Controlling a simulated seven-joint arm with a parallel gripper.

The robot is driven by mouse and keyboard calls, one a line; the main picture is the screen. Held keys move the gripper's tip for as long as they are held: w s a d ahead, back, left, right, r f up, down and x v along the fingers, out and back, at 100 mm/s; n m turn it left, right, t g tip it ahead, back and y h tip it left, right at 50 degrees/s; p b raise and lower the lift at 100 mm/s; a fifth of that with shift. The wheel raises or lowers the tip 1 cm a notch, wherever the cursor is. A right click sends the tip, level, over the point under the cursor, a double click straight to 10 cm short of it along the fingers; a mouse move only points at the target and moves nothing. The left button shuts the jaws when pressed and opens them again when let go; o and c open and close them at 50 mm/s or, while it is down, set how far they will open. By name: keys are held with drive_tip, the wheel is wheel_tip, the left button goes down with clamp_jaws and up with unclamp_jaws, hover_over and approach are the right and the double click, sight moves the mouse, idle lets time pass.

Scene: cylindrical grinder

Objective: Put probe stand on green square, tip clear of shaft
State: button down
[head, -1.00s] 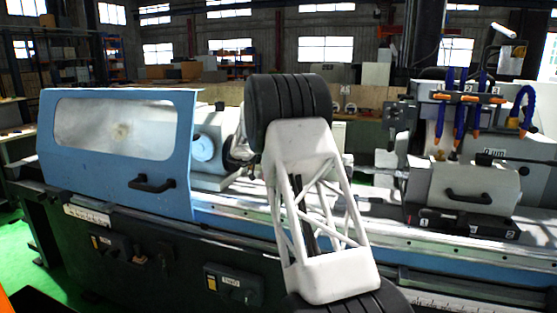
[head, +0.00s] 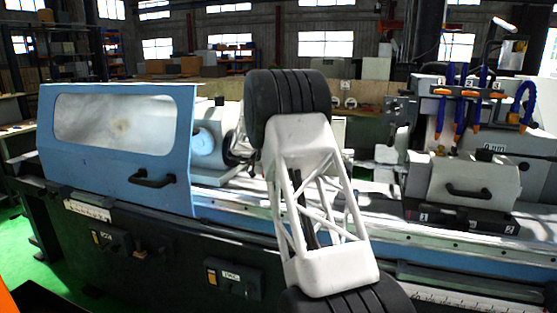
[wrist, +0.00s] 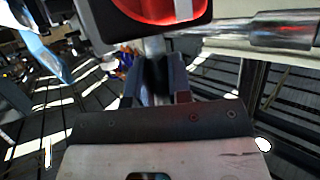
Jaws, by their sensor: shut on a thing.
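In the wrist view, my gripper (wrist: 164,82) is shut on the light grey stem of the probe stand (wrist: 153,46). A dark body with a bright red face, seemingly part of the stand, fills the top of that view, cut off by the edge. A shiny metal shaft (wrist: 285,30) lies to the right, close to the red-faced part in the picture; I cannot tell if they touch. The stand's base and the probe tip cannot be made out. The green square is not seen. In the head view, my own arm hides the gripper and stand.
The blue guard (head: 120,150) with a window stands at left beside the workhead (head: 208,140). At right is a grey housing (head: 475,180) with a black handle, below blue coolant hoses (head: 460,105). The machine bed (head: 235,205) runs between them.

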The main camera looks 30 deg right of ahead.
drive_tip(key=shift+f, duration=0.35)
idle(0.6)
drive_tip(key=c, duration=1)
unclamp_jaws()
drive_tip(key=shift+f, duration=0.1)
drive_tip(key=shift+o, duration=0.2)
drive_tip(key=shift+f, duration=0.2)
drive_tip(key=v, duration=0.8)
drive_tip(key=shift+r, duration=0.15)
drive_tip(key=shift+r, duration=0.1)
